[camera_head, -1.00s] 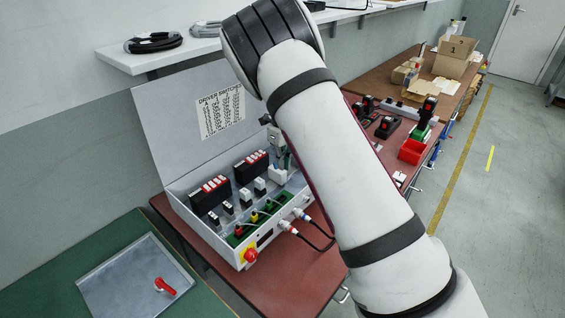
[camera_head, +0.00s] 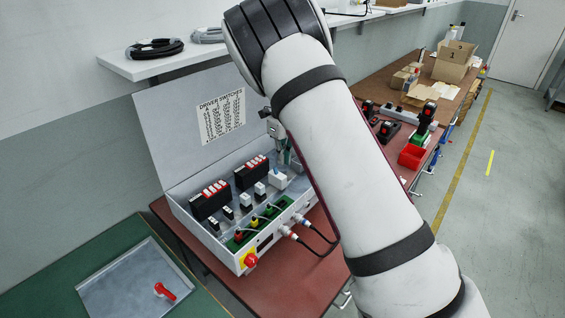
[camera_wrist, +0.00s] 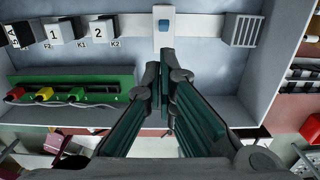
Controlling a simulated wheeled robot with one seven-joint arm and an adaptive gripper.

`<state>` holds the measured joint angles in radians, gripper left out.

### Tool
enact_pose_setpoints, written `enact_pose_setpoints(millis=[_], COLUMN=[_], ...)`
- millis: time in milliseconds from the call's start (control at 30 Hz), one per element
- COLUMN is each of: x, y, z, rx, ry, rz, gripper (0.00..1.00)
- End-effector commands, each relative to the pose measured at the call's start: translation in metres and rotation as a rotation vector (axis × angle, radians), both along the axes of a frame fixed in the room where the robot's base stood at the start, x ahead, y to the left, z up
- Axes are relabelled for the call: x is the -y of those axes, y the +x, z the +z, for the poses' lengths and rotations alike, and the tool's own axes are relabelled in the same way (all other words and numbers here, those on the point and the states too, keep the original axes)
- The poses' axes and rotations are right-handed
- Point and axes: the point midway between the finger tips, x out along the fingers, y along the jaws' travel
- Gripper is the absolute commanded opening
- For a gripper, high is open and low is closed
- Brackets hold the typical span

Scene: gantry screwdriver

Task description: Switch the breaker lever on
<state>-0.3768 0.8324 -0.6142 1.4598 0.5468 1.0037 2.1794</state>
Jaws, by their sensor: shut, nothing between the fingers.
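A white breaker-like module with a small blue lever (camera_wrist: 164,25) stands on the grey panel inside the open switch box, at the top middle of the wrist view. In the head view a white module (camera_head: 278,181) sits at the right end of the box. My gripper (camera_wrist: 163,72) is shut and empty, its green-padded fingers pointing into the box. Its tips appear just below the module in the wrist view; I cannot tell whether they touch it. In the head view my gripper (camera_head: 282,150) is small and partly hidden by my arm.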

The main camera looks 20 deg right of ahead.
Motion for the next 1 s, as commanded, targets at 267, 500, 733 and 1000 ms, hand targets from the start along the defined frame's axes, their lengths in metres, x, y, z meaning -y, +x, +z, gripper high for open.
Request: enact_pose_setpoints(millis=[267,500,733,1000], x=[0.0,0.001,0.001,0.001], y=[0.0,-0.001,-0.002,-0.002], z=[0.059,0.089,0.095,0.095], rx=[0.004,0.001,0.0,0.0], ry=[0.001,-0.001,-0.001,0.0], rz=[0.003,0.001,0.001,0.001], gripper=[0.0,0.0,0.0,0.0])
